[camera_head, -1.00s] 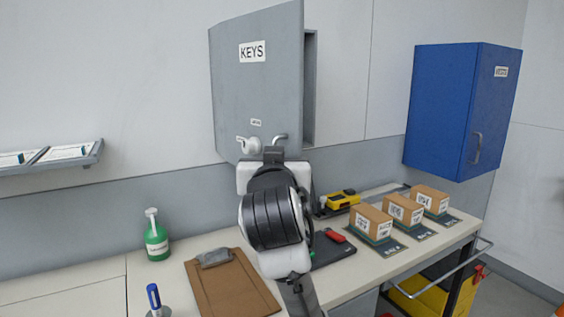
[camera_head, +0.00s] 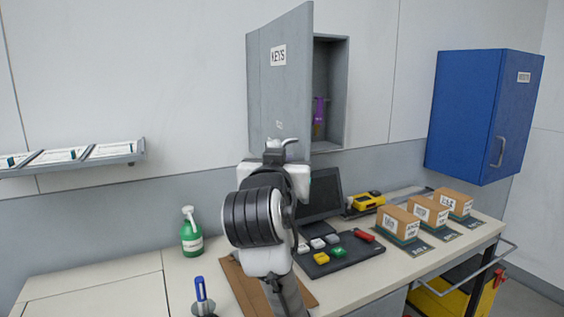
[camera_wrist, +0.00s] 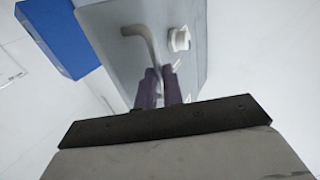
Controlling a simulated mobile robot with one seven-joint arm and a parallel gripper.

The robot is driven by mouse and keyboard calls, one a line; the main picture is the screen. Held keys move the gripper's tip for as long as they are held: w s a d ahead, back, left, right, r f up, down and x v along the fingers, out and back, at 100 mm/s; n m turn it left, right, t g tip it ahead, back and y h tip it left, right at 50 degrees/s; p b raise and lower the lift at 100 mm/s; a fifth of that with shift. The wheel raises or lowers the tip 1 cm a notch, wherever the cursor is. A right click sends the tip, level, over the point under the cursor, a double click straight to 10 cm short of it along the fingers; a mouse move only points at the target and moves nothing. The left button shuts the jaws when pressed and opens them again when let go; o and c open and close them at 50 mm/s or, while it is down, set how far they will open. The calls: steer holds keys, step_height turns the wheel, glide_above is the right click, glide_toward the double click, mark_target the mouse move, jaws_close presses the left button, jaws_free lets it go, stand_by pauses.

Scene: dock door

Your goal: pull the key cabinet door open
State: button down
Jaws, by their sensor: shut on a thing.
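The grey key cabinet door (camera_head: 291,95), labelled KEYS, stands partly open in the head view, hinged away from the cabinet (camera_head: 341,85). The cabinet's dark inside shows on the right, with a purple item (camera_head: 319,110) hanging in it. My gripper (camera_wrist: 160,82) is shut on the handle's near end. In the head view my wrist hides most of the fingers and the handle.
A blue cabinet (camera_head: 475,115) hangs to the right. Below on the bench (camera_head: 360,284) are a monitor (camera_head: 322,193), a dark button panel (camera_head: 350,261), several boxes (camera_head: 398,222), a green spray bottle (camera_head: 191,238) and a clipboard (camera_head: 243,285). A wall shelf (camera_head: 105,158) is at left.

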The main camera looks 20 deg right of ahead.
steer(key=shift+w+f, duration=0.15)
steer(key=shift+w, duration=0.05)
steer(key=c, duration=1.9)
jaws_free()
steer(key=o, duration=0.4)
steer(key=shift+w+f, duration=0.25)
steer(key=shift+w, duration=0.1)
steer(key=shift+s+r, duration=0.1)
steer(key=shift+s, duration=0.15)
